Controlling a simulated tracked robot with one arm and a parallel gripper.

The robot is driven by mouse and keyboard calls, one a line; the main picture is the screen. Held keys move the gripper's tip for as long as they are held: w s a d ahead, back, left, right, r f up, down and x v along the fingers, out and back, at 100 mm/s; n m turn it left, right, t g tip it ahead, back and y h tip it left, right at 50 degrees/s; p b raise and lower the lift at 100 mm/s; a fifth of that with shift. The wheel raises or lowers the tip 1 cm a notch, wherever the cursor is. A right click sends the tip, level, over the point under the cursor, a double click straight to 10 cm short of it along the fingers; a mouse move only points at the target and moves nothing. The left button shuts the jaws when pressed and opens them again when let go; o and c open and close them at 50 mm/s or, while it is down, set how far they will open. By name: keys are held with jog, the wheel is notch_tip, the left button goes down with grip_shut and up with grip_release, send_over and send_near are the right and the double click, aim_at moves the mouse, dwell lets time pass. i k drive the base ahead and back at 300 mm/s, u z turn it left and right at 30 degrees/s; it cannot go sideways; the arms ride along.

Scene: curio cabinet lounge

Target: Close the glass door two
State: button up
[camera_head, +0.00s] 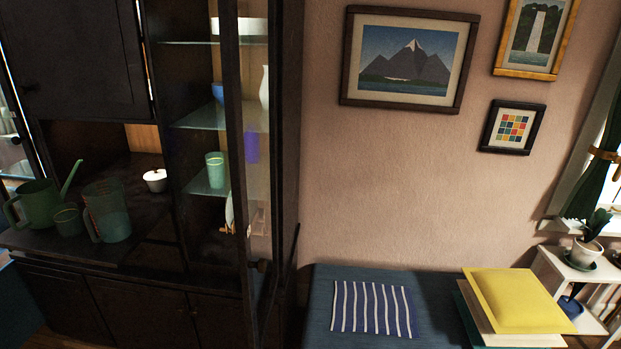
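A dark wooden cabinet (130,205) fills the left half of the view. A dark-framed glass door (236,130) stands ajar on the right-hand section of the cabinet, swung out and seen nearly edge-on. Its tall frame crosses in front of the glass shelves. A small dark knob-like part (262,266) shows low beside the frame. A second glass door (12,125) seems to show at the far left edge, cut off by the picture. My gripper is not in view.
The shelves hold a green cup (214,169), a white vase (264,88) and a penguin figure (229,212). A watering can (40,206) and a clear jug (107,212) stand on the counter. A blue bench (430,320) with a yellow cushion (512,300) stands right of the cabinet.

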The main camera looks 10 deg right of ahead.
aim_at(256, 223)
jog(key=z, duration=0.1)
jog(key=i, duration=1)
jog(key=u, duration=0.1)
